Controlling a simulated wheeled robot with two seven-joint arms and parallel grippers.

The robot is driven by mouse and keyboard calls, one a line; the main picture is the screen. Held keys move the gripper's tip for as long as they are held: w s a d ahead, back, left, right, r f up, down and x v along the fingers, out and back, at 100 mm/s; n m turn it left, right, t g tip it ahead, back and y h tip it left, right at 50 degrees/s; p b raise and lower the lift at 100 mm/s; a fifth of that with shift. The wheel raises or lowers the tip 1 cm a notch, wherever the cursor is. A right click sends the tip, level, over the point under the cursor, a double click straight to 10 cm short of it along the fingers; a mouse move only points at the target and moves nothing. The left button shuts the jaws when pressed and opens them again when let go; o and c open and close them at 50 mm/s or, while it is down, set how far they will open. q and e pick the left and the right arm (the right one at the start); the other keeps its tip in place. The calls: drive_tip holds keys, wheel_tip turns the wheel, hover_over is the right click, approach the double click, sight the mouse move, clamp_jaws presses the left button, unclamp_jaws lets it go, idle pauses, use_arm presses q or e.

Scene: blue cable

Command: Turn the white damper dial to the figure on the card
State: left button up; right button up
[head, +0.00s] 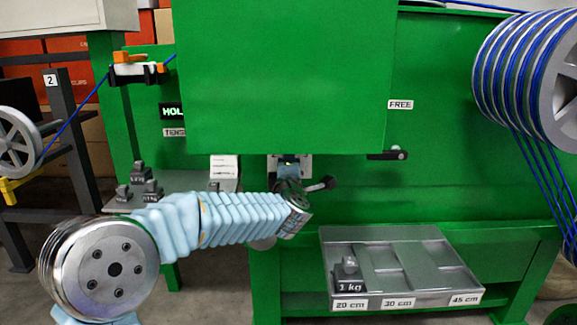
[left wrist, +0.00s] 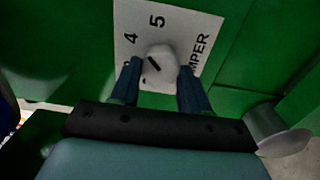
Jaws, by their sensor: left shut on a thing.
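The white damper dial (left wrist: 160,68) shows in the left wrist view on a white plate (left wrist: 195,30) with the figures 4 and 5 and part of the word DAMPER. Its short black mark slants up to the left, roughly toward the 4. My left gripper (left wrist: 157,84) is shut on the dial, one blue finger on each side. In the head view my left gripper (head: 289,170) reaches the green machine below its big box, and the dial is hidden there. A white card (head: 224,168) stands left of it, its print too small to read. My right gripper is out of view.
Weights (head: 140,190) stand on the shelf at left. Blue cable winds on a reel (head: 555,85).

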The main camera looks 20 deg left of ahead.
use_arm(q)
drive_tip(key=shift+d, duration=0.1)
drive_tip(key=o, duration=1.1)
drive_tip(key=shift+c, duration=0.2)
drive_tip(key=v, duration=1.3)
drive_tip(key=shift+s, duration=0.4)
